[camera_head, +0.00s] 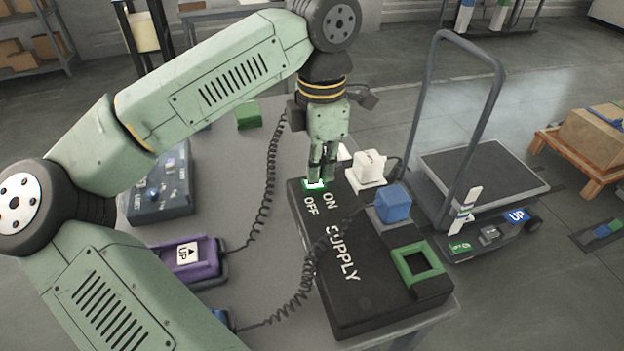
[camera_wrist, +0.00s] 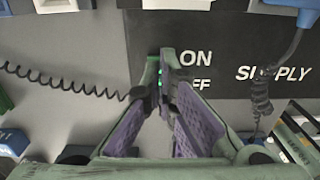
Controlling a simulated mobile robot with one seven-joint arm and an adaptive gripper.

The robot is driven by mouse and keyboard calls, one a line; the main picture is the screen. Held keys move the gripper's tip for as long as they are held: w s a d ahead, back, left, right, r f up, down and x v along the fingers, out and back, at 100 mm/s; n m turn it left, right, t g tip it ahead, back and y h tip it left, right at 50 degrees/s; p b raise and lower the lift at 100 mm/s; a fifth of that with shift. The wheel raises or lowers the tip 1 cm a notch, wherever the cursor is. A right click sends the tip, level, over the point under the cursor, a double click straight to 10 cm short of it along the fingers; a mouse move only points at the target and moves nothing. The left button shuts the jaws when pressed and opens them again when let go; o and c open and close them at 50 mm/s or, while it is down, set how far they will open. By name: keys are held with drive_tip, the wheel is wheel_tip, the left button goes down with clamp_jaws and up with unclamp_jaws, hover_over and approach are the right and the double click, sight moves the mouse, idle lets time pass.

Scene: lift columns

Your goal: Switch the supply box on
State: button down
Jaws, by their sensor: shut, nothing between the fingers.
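The supply box (camera_head: 345,275) is a black box lettered "SUPPLY", "ON" and "OFF" on the grey table. Its lettering also shows in the wrist view (camera_wrist: 230,120). A green-lit switch (camera_head: 314,184) with a pale surround sits at its far left end beside the ON and OFF words. My gripper (camera_head: 322,178) is shut and empty, pointing down at the switch. In the wrist view, the fingertips (camera_wrist: 162,58) are together over the switch, and a bit of green glow shows between the fingers. The fingers hide most of the switch; I cannot tell whether they touch it.
A white plug (camera_head: 368,166), a blue plug (camera_head: 393,204) and a green square socket frame (camera_head: 417,262) are on the box's right side. Coiled cords cross the table to a purple UP pendant (camera_head: 190,256). A grey control box (camera_head: 160,190) stands left. A trolley (camera_head: 485,185) is at right.

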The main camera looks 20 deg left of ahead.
drive_tip(key=shift+r+p, duration=1.7)
drive_tip(key=shift+r, duration=1.45)
drive_tip(key=shift+f, duration=0.1)
